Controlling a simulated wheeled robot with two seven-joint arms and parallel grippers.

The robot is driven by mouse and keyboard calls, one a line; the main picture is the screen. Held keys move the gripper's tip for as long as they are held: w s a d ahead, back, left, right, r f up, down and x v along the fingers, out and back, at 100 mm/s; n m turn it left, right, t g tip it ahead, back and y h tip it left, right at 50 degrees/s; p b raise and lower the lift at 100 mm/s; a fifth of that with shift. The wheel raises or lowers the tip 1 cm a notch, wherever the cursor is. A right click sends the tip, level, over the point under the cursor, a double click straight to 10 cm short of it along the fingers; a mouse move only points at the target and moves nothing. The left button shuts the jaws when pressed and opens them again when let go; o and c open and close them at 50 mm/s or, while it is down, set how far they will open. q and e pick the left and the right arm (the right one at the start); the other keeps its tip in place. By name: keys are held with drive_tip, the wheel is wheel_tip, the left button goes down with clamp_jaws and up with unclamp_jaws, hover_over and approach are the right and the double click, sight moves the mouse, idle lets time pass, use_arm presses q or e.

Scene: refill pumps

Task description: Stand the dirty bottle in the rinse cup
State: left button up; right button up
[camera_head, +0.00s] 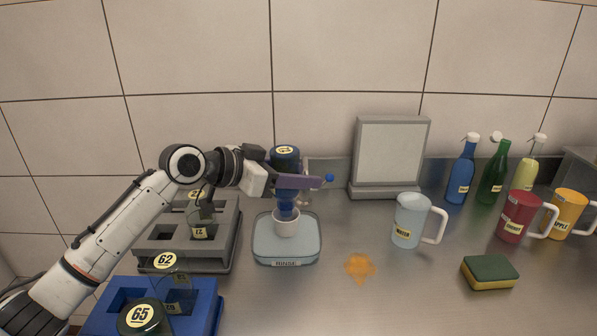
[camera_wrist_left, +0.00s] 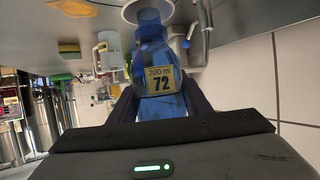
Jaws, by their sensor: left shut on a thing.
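In the left wrist view the bottle (camera_wrist_left: 152,55) carries a yellow label reading 200 ml and 72. The cup also shows at the top of the left wrist view (camera_wrist_left: 148,11). I cannot tell whether the bottle touches the cup's bottom. My right gripper is not in view.
A grey rack (camera_head: 226,240) and a blue rack (camera_head: 208,312) with numbered bottles stand to the left. A WATER jug (camera_head: 407,222), a sponge (camera_head: 490,271), red and orange mugs and several bottles are to the right. An orange spill (camera_head: 360,267) lies before the jug.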

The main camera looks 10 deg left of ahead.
sight(299, 210)
use_arm(q)
drive_tip(key=shift+f, duration=0.6)
drive_tip(key=shift+f+b, duration=0.1)
drive_tip(key=shift+b, duration=0.2)
drive_tip(key=shift+s+f+b, duration=0.1)
drive_tip(key=shift+f+b, duration=0.2)
drive_tip(key=shift+f, duration=0.35)
drive_tip(key=shift+d+f, duration=0.1)
drive_tip(key=shift+s+d+f, duration=0.1)
drive_tip(key=shift+s+f, duration=0.05)
idle(0.4)
drive_tip(key=o, duration=1.2)
drive_tip(key=shift+s, duration=0.1)
